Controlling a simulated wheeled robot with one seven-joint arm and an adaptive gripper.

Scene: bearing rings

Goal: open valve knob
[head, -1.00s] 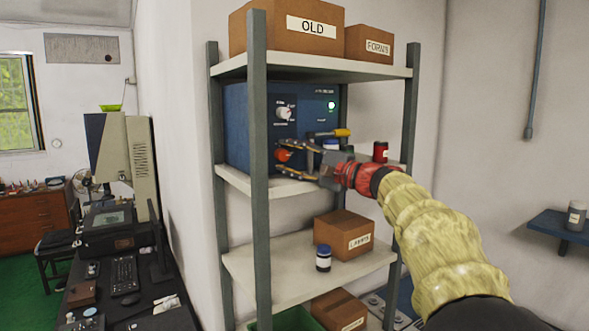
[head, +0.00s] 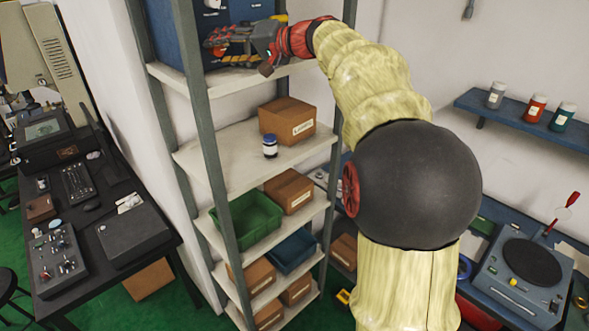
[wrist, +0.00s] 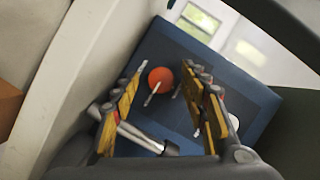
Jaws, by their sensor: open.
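A blue box (head: 172,30) with a control panel stands on an upper shelf, its top cut off in the head view. A round orange-red knob (wrist: 160,80) shows on its blue face in the wrist view. My gripper (wrist: 168,72) is open, with its yellow-padded fingers on either side of the knob in that view. I cannot tell whether they touch it. In the head view my gripper (head: 212,50) is at the box's front and partly hides the knob. A pale knob (wrist: 235,122) is partly hidden behind the right finger.
A grey shelf post (head: 205,120) stands left of my arm. The shelf below holds a small dark jar (head: 270,147) and a cardboard box (head: 289,120). A green bin (head: 246,220) sits lower. A metal cylinder (wrist: 143,138) crosses low between my fingers in the wrist view.

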